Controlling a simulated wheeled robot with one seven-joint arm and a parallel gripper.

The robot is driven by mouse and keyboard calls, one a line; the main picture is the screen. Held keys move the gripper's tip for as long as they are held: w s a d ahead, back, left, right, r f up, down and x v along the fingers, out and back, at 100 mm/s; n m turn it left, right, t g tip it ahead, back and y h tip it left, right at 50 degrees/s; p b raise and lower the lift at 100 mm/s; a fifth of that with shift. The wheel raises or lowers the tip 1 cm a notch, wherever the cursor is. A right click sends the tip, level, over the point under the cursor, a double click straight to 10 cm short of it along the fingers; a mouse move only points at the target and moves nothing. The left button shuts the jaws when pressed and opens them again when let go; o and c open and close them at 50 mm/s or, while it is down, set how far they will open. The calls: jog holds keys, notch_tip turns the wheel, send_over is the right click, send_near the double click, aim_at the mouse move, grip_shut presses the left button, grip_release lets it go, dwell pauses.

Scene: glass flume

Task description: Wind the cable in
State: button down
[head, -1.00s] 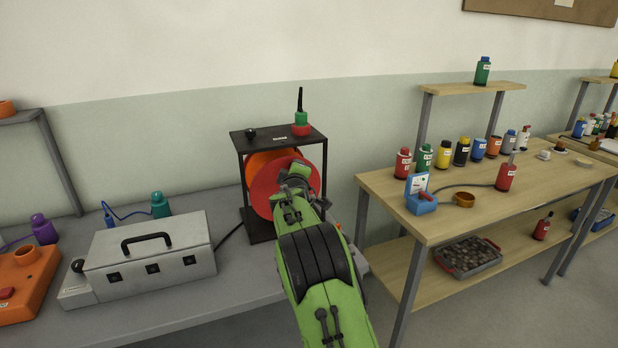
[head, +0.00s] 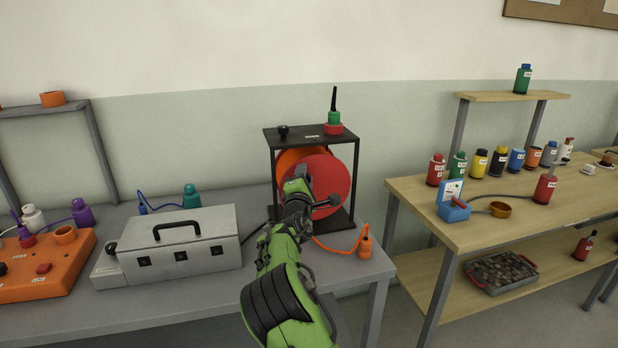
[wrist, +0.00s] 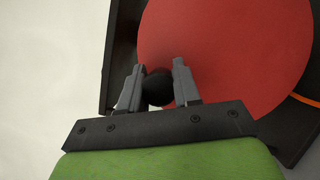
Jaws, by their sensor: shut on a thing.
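The cable reel is a red disc (head: 338,178) in a black frame (head: 356,165), with an orange drum (head: 287,158) behind the disc. An orange cable (head: 335,248) runs from the reel's foot to an orange plug (head: 365,242) on the grey bench. My gripper (head: 299,180) is in front of the disc, left of its middle. In the wrist view, its two fingers (wrist: 157,86) are shut on a black knob (wrist: 157,90) in front of the red disc (wrist: 230,55). My gripper and arm hide the disc's lower left part.
A grey metal box (head: 190,255) stands on the bench left of the reel. An orange block (head: 50,272) with fittings is at the far left. A wooden table (head: 425,208) with several bottles stands to the right, across a gap. A green-and-red item (head: 334,123) sits on the reel frame.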

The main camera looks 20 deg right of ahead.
jog(key=shift+a+f+n, duration=0.1)
jog(key=shift+a+n, duration=0.25)
jog(key=shift+n, duration=0.15)
jog(key=c, duration=0.8)
grip_release()
jog(key=shift+w, duration=0.1)
jog(key=shift+f, duration=0.1)
jog(key=v, duration=1.6)
jog(key=shift+d+f+b, duration=0.15)
jog(key=shift+b, duration=0.3)
jog(key=shift+w, duration=0.1)
